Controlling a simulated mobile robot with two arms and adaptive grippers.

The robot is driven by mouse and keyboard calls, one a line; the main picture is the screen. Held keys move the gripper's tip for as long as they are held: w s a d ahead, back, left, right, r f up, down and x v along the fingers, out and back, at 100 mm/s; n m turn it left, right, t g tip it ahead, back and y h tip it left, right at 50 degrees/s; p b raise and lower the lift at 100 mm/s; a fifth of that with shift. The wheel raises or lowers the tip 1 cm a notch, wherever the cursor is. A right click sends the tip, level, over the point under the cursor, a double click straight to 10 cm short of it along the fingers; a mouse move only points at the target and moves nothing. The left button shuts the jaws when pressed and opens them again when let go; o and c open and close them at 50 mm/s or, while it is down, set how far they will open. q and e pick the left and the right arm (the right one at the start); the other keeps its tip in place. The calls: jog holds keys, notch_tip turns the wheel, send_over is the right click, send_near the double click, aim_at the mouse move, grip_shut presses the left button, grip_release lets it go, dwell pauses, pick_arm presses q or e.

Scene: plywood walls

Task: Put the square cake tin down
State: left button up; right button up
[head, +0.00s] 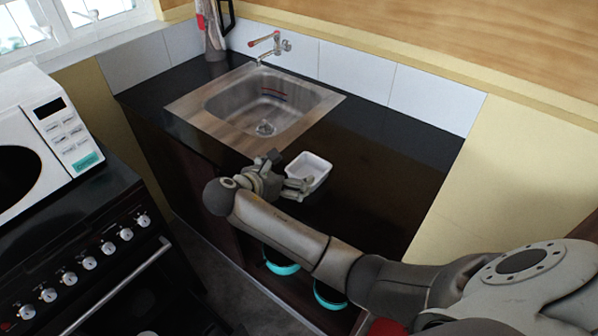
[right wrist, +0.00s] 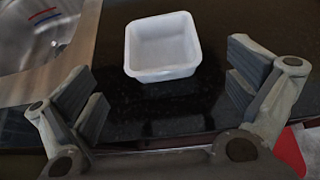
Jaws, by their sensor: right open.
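The square cake tin (head: 309,168) is a small white square dish with an open top. It stands upright on the black counter, just right of the sink. It also shows in the right wrist view (right wrist: 162,47), beyond and between the fingers. My right gripper (head: 291,182) is close beside the tin on its near left side. In the right wrist view my right gripper (right wrist: 165,92) has its fingers spread wide, with nothing between the pads and a gap to the tin. My left gripper is not in view.
A steel sink (head: 190,108) with a tap (head: 272,45) is set in the black counter (head: 400,137), which is clear to the right. A white microwave (head: 45,150) sits on a black stove (head: 70,235) at left. Turquoise pans (head: 281,268) are below the counter.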

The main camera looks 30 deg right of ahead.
jog(key=a+f+m+t+y, duration=0.55)
jog(key=a+f+y, duration=0.3)
jog(key=a, duration=0.35)
jog(key=s+d+f+m+g+y, duration=0.1)
jog(key=s+f+m+g, duration=0.15)
jog(key=s+f, duration=0.65)
jog(key=s+d+f+m+g+y, duration=0.15)
jog(key=s+f+m, duration=0.25)
jog(key=f, duration=1.2)
jog(key=s+d+f+m+g, duration=0.1)
jog(key=s+d+f+m, duration=0.1)
jog(key=s+f, duration=0.4)
jog(key=s+d+f+m+g, duration=0.2)
jog(key=s+f, duration=0.4)
jog(key=s, duration=1.1)
jog(key=s+d+f+m+g, duration=0.2)
jog(key=s+f+m, duration=0.2)
jog(key=s, duration=0.8)
notch_tip(320, 180, down, 3)
jog(key=shift+d+r, duration=0.1)
jog(key=shift+d, duration=0.05)
jog(key=shift+s+g, duration=0.1)
jog(key=shift+g, duration=0.15)
